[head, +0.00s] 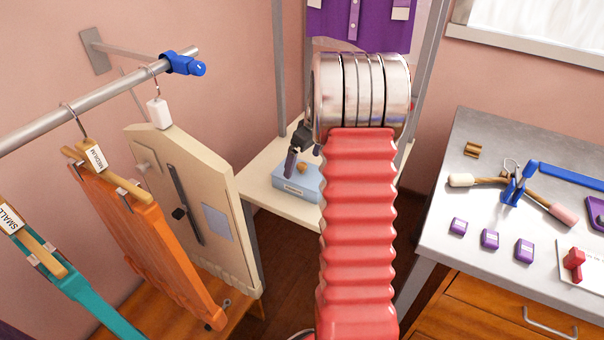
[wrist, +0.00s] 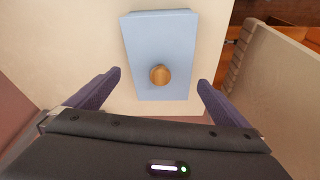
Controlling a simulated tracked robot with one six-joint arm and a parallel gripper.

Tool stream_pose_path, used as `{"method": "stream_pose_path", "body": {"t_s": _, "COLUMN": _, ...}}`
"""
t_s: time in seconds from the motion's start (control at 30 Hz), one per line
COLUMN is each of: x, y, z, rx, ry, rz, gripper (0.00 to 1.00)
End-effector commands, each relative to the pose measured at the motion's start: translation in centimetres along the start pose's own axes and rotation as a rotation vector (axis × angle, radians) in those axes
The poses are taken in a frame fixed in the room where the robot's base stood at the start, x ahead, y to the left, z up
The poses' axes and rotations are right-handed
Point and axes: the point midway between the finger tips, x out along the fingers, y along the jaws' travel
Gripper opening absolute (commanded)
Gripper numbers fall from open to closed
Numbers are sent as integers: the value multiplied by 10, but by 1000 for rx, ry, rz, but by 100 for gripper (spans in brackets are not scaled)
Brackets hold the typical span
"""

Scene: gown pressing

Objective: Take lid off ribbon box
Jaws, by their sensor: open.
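The ribbon box (head: 289,192) is light blue and stands on a cream table at the back middle in the head view. Its blue lid (wrist: 158,35) with a round wooden knob (wrist: 160,74) fills the upper middle of the wrist view. The lid appears to be on the box. My gripper (wrist: 160,82) is open and empty, with one dark finger on each side of the knob and apart from it. In the head view my gripper (head: 293,165) shows beside the knob; my red arm hides part of the box and table.
The cream table (head: 265,160) is bare around the box. A cream board (head: 190,200) hangs close to its left, by an orange garment (head: 150,240) on a rail (head: 100,100). A metal worktop (head: 450,220) with several small items stands at the right.

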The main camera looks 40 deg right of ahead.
Motion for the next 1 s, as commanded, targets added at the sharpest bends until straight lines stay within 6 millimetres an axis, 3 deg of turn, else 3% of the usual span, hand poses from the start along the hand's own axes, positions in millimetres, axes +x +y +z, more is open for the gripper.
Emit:
{"method": "stream_pose_path", "body": {"t_s": 0.1, "x": 18, "y": -1, "z": 1, "rx": 0, "ry": -2, "rz": -2, "gripper": 100}}
{"method": "stream_pose_path", "body": {"t_s": 0.27, "x": 31, "y": -1, "z": 1, "rx": 1, "ry": -1, "rz": -1, "gripper": 100}}
{"method": "stream_pose_path", "body": {"t_s": 0.8, "x": 31, "y": 0, "z": 1, "rx": 1, "ry": 0, "rz": 0, "gripper": 100}}
{"method": "stream_pose_path", "body": {"t_s": 1.0, "x": 31, "y": 0, "z": 1, "rx": 1, "ry": 0, "rz": 0, "gripper": 87}}
